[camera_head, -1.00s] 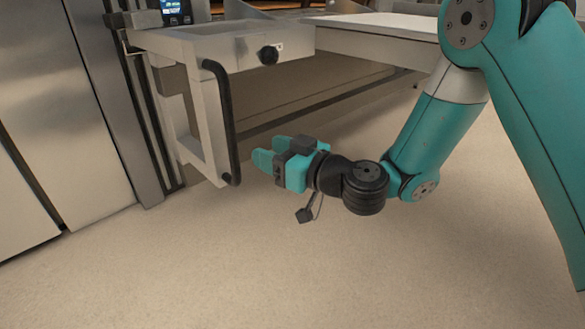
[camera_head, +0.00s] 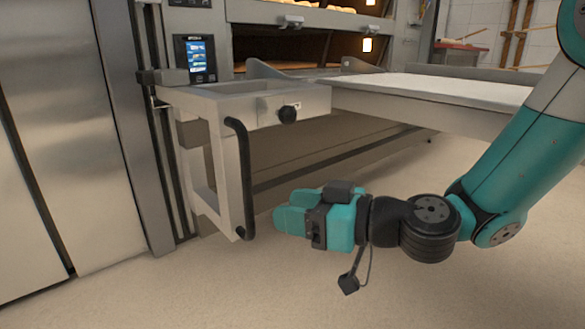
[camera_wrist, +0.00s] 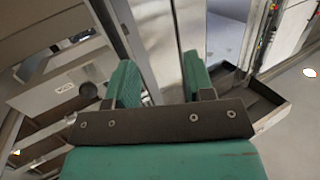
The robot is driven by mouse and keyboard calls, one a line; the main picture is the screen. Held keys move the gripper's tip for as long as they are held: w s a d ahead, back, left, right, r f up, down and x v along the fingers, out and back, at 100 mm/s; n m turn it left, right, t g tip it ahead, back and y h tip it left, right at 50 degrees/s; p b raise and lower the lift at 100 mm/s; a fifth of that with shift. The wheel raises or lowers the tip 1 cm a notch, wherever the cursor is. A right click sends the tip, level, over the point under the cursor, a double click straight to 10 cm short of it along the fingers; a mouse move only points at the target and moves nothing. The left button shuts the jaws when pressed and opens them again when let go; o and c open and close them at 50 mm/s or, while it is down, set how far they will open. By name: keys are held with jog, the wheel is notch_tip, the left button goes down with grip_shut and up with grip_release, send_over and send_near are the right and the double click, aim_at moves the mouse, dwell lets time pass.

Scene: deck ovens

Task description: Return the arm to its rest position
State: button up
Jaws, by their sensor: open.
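My gripper (camera_head: 285,220) is teal and black and points left in the head view, low over the floor. Its fingertips are just right of the lower end of a black handle (camera_head: 243,180); I cannot tell the exact distance in depth. In the wrist view the two teal fingers of my gripper (camera_wrist: 160,82) stand apart with nothing between them. My teal arm comes in from the right of the head view.
The handle is on a pale metal frame beside a loading table (camera_head: 430,90). Deck ovens (camera_head: 300,20) with lit bread stand behind, with a control screen (camera_head: 196,58). Steel cabinet doors (camera_head: 55,130) are at left. Floor (camera_head: 200,295) in front is clear.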

jog(key=s+d+r+g+h+p, duration=0.2)
jog(key=s+r+g+h+p, duration=0.3)
jog(key=s+r+p, duration=0.5)
jog(key=s+d+r+m+g+h+p, duration=0.2)
jog(key=s+d+r+m+h+p, duration=0.35)
jog(key=s+d+r+p, duration=0.45)
notch_tip(320, 180, up, 35)
jog(key=w+p, duration=0.2)
jog(key=p, duration=3.2)
jog(key=shift+d+f, duration=0.15)
jog(key=shift+d, duration=0.25)
